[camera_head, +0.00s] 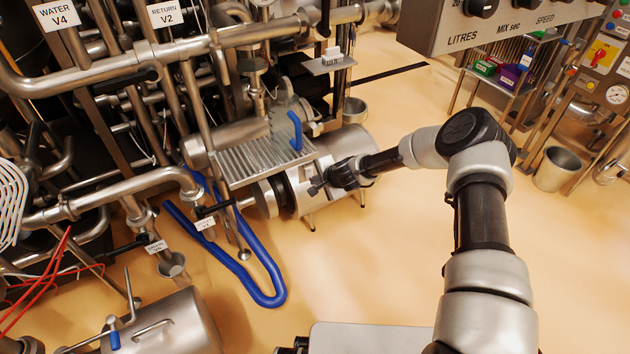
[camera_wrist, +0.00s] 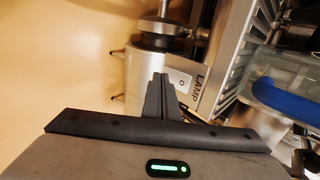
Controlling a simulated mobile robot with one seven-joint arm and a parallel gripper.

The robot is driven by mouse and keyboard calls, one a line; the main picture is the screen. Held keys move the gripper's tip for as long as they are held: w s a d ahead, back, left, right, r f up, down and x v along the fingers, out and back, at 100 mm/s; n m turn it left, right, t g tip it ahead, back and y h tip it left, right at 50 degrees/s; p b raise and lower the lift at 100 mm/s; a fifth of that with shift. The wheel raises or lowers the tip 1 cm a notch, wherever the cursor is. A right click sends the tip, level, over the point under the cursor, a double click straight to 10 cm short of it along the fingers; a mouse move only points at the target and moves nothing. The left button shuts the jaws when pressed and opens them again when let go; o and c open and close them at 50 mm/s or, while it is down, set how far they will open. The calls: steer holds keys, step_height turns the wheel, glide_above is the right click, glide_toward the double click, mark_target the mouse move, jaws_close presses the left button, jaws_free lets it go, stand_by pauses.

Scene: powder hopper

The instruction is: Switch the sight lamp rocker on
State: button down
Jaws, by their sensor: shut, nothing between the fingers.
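The sight lamp rocker (camera_wrist: 182,83) shows in the wrist view as a small pale switch with a dark mark, on a light plate beside a LAMP label (camera_wrist: 197,88). My gripper (camera_wrist: 160,78) is shut and empty, and its dark fingertips are just left of the rocker in that view. I cannot tell whether they touch it, or which way the rocker is tipped. In the head view my gripper (camera_head: 316,187) is at the front of the steel cylinder (camera_head: 345,150), below the slatted shelf. The rocker cannot be made out there.
The slatted metal shelf (camera_head: 262,160) overhangs close to my gripper. A blue handle (camera_head: 296,132) stands above it. A blue hose (camera_head: 258,278) loops over the floor at left. Dense steel pipes fill the left side. The floor (camera_head: 370,260) in front of my gripper is clear.

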steer(key=shift+w+a, duration=0.15)
steer(key=shift+w, duration=0.1)
steer(key=shift+w+a+f+b, duration=0.1)
steer(key=shift+w+f+b, duration=0.05)
steer(key=shift+b, duration=0.25)
steer(key=shift+r+p, duration=0.35)
steer(key=shift+r, duration=0.55)
